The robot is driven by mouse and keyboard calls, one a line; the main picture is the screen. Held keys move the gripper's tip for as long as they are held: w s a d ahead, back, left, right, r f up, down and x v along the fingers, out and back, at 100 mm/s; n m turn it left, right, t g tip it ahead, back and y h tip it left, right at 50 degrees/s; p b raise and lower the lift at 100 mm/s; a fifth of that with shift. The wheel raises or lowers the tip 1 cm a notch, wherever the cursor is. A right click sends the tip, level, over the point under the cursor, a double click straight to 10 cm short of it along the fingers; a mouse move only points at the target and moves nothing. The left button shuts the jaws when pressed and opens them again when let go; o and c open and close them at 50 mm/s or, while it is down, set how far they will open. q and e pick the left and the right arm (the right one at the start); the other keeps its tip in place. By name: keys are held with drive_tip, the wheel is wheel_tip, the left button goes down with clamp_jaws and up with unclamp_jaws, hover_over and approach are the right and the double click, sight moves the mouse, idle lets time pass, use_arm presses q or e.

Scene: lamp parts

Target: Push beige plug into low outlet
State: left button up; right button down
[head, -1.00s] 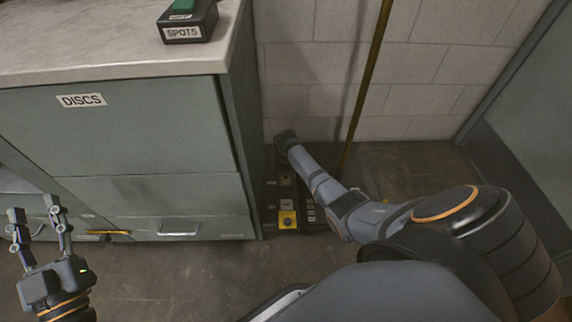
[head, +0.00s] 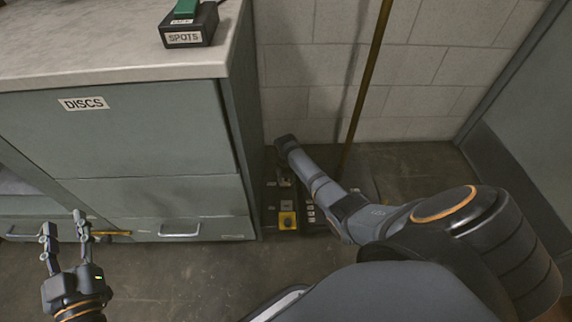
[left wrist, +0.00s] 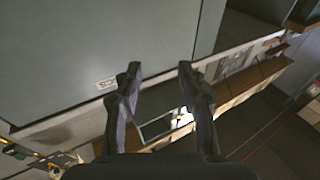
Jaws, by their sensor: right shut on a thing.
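A dark low unit (head: 270,222) sits on the floor between the cabinet's side and the wall, with small pale plates and a yellow part (head: 287,220). I cannot tell which part is the low outlet. My right arm reaches down to the unit's back. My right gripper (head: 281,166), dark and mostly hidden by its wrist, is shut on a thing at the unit. The beige plug cannot be made out. My left gripper (head: 62,225) is open and empty in front of the cabinet drawers. Its spread fingers also show in the left wrist view (left wrist: 159,68).
The grey-green cabinet (head: 130,135) labelled DISCS stands left, with a pale top. A black SPOTS box (head: 188,38) with a green switch sits on it. A brass pole (head: 366,85) rises before the tiled wall. The front floor is clear.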

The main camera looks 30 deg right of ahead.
drive_tip(key=shift+s+a+p, duration=0.15)
drive_tip(key=shift+s+p, duration=0.05)
drive_tip(key=shift+p, duration=0.1)
drive_tip(key=shift+s+a, duration=0.1)
drive_tip(key=shift+s, duration=0.05)
use_arm(q)
drive_tip(key=shift+s+f+g+p, duration=0.35)
drive_tip(key=shift+s+f+g, duration=1.5)
drive_tip(key=shift+f, duration=2.65)
drive_tip(key=shift+s+f+g+p, duration=0.35)
drive_tip(key=shift+s+f+g, duration=0.85)
drive_tip(key=shift+f+g, duration=2.3)
use_arm(e)
drive_tip(key=shift+s+a, duration=0.35)
drive_tip(key=shift+s, duration=0.25)
drive_tip(key=shift+s+a+p, duration=0.1)
drive_tip(key=shift+s+p, duration=0.1)
drive_tip(key=shift+p, duration=0.3)
use_arm(q)
drive_tip(key=s+f+g+p, duration=0.3)
drive_tip(key=s+f+g, duration=0.2)
drive_tip(key=s+f, duration=0.3)
drive_tip(key=shift+s+d+f, duration=0.25)
drive_tip(key=shift+s+d, duration=0.15)
drive_tip(key=shift+s, duration=1.25)
use_arm(e)
drive_tip(key=shift+s+a, duration=0.4)
drive_tip(key=shift+s, duration=0.25)
drive_tip(key=shift+s+a, duration=0.4)
drive_tip(key=shift+s, duration=0.25)
